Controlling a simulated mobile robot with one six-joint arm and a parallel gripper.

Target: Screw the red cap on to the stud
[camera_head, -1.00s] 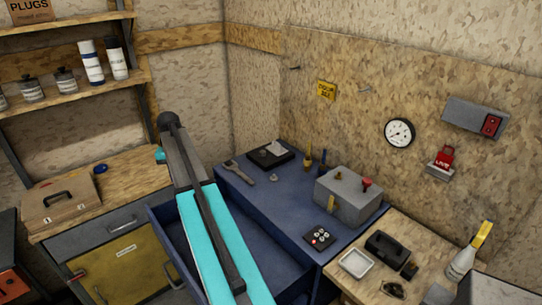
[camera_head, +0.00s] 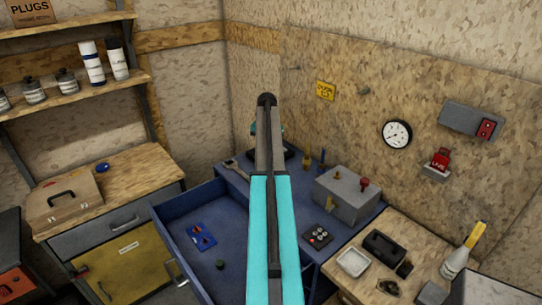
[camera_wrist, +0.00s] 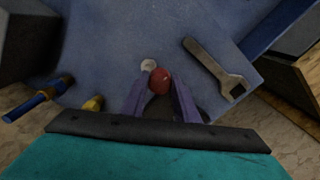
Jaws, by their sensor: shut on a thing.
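In the wrist view my gripper (camera_wrist: 160,92) is shut on a round red cap (camera_wrist: 160,80), held between the fingertips above the blue bench top. In the head view my arm hides the gripper and this cap. A grey box (camera_head: 347,198) stands on the blue bench (camera_head: 300,178), right of my arm. A short brass-coloured stud (camera_head: 337,174) stands up from its top, bare as far as I can see. A separate red knob (camera_head: 364,182) is on the same box top, to the right.
A wrench (camera_wrist: 217,70) and a small pale disc (camera_wrist: 148,65) lie below the gripper. An open blue drawer (camera_head: 182,222) juts out left of my arm. A button panel (camera_head: 318,236) lies before the box.

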